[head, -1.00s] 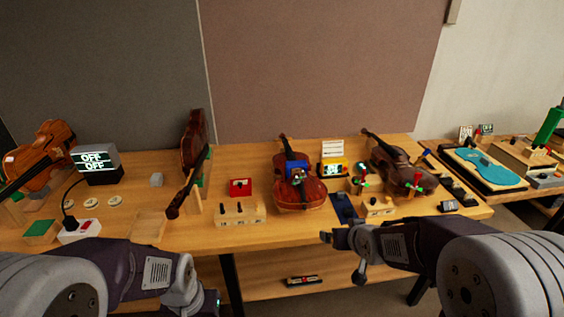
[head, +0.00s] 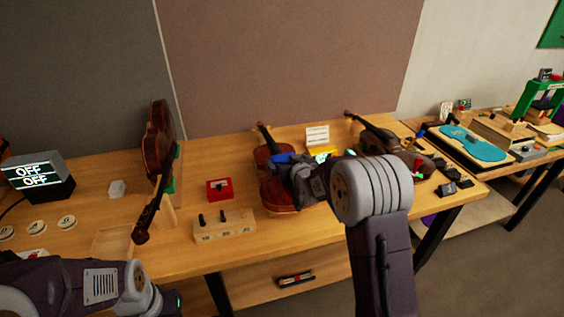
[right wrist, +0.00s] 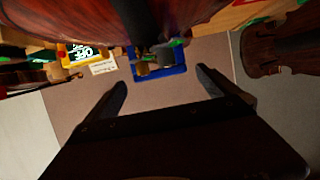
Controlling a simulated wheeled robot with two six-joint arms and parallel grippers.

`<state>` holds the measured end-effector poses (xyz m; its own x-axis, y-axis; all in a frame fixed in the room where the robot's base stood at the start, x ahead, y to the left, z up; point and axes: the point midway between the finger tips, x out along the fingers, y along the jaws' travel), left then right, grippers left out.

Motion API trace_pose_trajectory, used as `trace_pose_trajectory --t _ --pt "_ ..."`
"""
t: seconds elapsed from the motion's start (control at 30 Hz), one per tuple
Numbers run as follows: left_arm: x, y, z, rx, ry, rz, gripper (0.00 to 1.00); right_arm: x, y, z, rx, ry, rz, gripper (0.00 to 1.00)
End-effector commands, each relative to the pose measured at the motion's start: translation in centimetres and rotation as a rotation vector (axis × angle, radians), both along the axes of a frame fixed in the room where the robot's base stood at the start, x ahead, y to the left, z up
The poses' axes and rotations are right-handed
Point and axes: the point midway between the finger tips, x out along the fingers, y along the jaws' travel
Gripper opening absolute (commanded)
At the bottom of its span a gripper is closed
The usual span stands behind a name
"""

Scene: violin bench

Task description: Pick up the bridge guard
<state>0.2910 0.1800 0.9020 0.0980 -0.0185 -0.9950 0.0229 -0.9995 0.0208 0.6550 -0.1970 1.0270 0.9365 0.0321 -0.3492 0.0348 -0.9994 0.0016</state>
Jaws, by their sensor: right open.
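The bridge guard looks to be the blue piece (head: 283,158) on the top of the middle violin (head: 275,198). In the right wrist view it is a blue frame (right wrist: 179,67) around dark parts, beyond and between my fingertips. My right gripper (head: 298,173) is over this violin in the head view, and its arm hides part of the violin and guard. In the right wrist view the right gripper (right wrist: 161,84) is open, with nothing between its fingers. Only part of my left arm shows at the lower left; its gripper is out of frame.
A wooden block with pegs (head: 224,227) and a red box (head: 219,189) stand left of the middle violin. Another violin (head: 385,142) lies right. A yellow display (head: 322,151) is behind.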

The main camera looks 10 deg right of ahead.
Motion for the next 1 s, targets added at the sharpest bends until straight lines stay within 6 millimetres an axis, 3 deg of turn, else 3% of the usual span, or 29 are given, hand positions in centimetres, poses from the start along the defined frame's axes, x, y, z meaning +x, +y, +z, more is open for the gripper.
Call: trace_pose_trajectory --t 0.1,0.37,0.6,0.63,0.83,0.87,1.0 --pt "0.0 0.0 0.2 0.000 0.000 0.000 0.36 0.6 0.1 -0.2 0.000 -0.001 0.000 1.00" --pt "0.0 0.0 0.9 0.000 0.000 0.000 0.36 4.4 0.4 -1.9 0.001 -0.001 -0.001 1.00" --pt "0.0 0.0 0.9 0.000 0.000 0.000 0.36 4.7 0.4 -2.1 0.001 -0.001 -0.001 1.00" --pt "0.0 0.0 0.9 0.000 0.000 0.000 0.36 4.7 0.4 -2.1 0.001 -0.001 -0.001 0.97" --pt "0.0 0.0 0.9 0.000 0.000 0.000 0.36 4.7 0.4 -2.1 0.001 -0.001 -0.001 0.42" --pt "0.0 0.0 0.9 0.000 0.000 0.000 0.36 4.7 0.4 -2.1 0.001 -0.001 -0.001 0.38" --pt "0.0 0.0 0.9 0.000 0.000 0.000 0.36 4.7 0.4 -2.1 0.001 0.000 -0.001 0.38"
